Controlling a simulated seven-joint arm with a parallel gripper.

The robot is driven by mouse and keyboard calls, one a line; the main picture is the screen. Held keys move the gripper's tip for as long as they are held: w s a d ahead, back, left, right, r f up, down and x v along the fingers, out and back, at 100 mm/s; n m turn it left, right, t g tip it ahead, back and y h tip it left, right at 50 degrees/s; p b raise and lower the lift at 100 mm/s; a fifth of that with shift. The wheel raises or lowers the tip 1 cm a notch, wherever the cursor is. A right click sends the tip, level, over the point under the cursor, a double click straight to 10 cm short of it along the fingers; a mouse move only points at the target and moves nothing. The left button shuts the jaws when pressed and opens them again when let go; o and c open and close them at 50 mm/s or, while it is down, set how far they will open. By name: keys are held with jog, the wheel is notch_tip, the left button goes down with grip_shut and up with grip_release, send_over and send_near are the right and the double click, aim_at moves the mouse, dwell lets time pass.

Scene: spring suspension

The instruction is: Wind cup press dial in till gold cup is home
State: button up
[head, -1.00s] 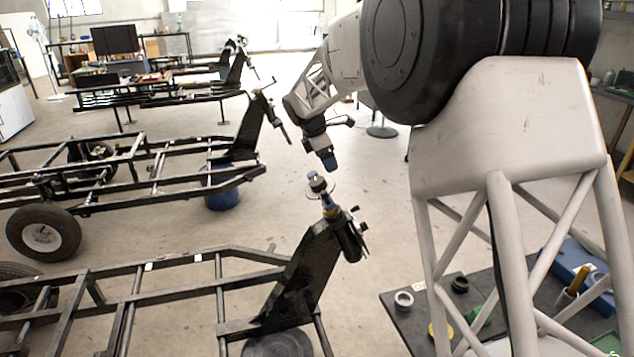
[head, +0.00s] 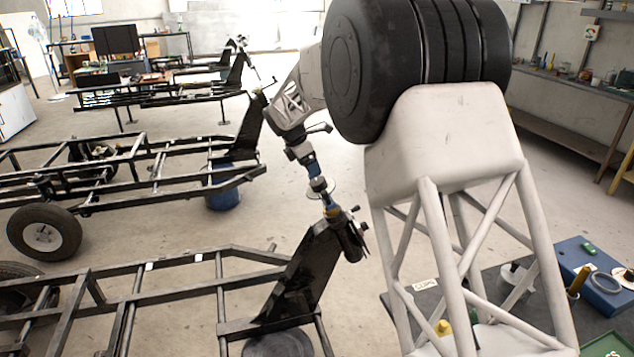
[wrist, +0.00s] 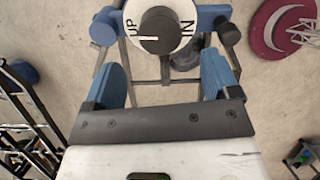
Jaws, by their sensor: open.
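The cup press dial (wrist: 160,30) shows at the top of the wrist view as a white ring lettered UP and IN around a dark knob with a white line pointing left. In the head view the dial (head: 319,187) stands on top of the tilted black frame end. My gripper (wrist: 165,78) is open, with its two blue fingers apart and nothing between them; in the wrist view the dial lies beyond the fingers. In the head view the gripper (head: 313,168) is just above the dial; contact cannot be told. A small gold part (head: 333,211), perhaps the gold cup, shows below the dial; its seating is unclear.
Blue press parts (wrist: 224,20) flank the dial. The black frame (head: 308,270) runs left from beneath the press. A bench (head: 490,285) with a blue case (head: 600,280) stands at right. A red round object (wrist: 280,28) lies on the floor.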

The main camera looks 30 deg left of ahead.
aim_at(317, 181)
jog(key=shift+x, duration=3.45)
jog(key=c, duration=0.9)
